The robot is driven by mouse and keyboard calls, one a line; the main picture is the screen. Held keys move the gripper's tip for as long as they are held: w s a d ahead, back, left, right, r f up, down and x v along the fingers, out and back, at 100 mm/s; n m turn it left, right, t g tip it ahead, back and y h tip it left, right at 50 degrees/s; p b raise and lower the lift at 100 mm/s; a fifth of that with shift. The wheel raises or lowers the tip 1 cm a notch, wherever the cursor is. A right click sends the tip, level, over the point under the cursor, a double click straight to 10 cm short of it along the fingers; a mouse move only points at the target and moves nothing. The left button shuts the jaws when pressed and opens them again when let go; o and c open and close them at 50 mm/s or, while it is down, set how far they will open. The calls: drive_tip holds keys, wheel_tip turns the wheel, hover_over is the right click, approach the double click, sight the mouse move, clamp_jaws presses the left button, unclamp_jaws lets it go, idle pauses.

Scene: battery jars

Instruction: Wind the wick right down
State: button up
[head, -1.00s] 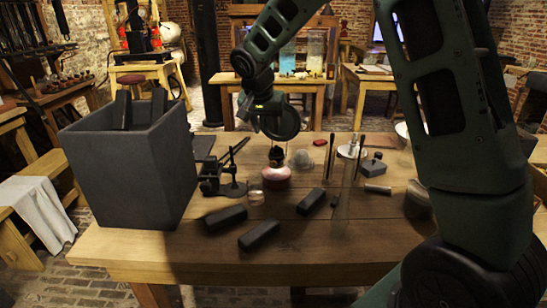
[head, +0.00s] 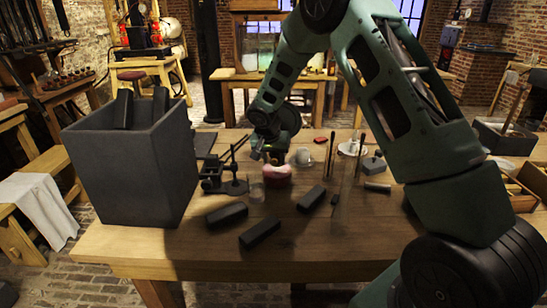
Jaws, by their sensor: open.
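The small lamp with a pinkish-red round bowl (head: 277,177) stands on the wooden table, behind the dark blocks. My gripper (head: 269,159) is open, pointing down at the top of the lamp. It hides the lamp's burner and wick, so I cannot see how high the wick stands or whether the fingers touch the lamp.
A large dark grey jar (head: 135,172) stands at the table's left. A black stand with an arm (head: 224,180) and a small glass (head: 256,190) are left of the lamp. Dark blocks (head: 260,233) lie in front. A pale domed cup (head: 303,157) and upright rods (head: 330,158) are right. The front edge is clear.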

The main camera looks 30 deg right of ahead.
clamp_jaws()
drive_tip(key=shift+w+a+f+n+g+h, duration=0.1)
drive_tip(key=shift+w+a+n+g+h, duration=0.05)
drive_tip(key=shift+g+h, duration=0.3)
drive_tip(key=shift+w+a+n+g+h, duration=0.15)
drive_tip(key=shift+g+h, duration=0.3)
drive_tip(key=shift+w+a+n+g+h, duration=0.15)
drive_tip(key=shift+n+g+h, duration=0.25)
drive_tip(key=shift+g+h, duration=0.75)
unclamp_jaws()
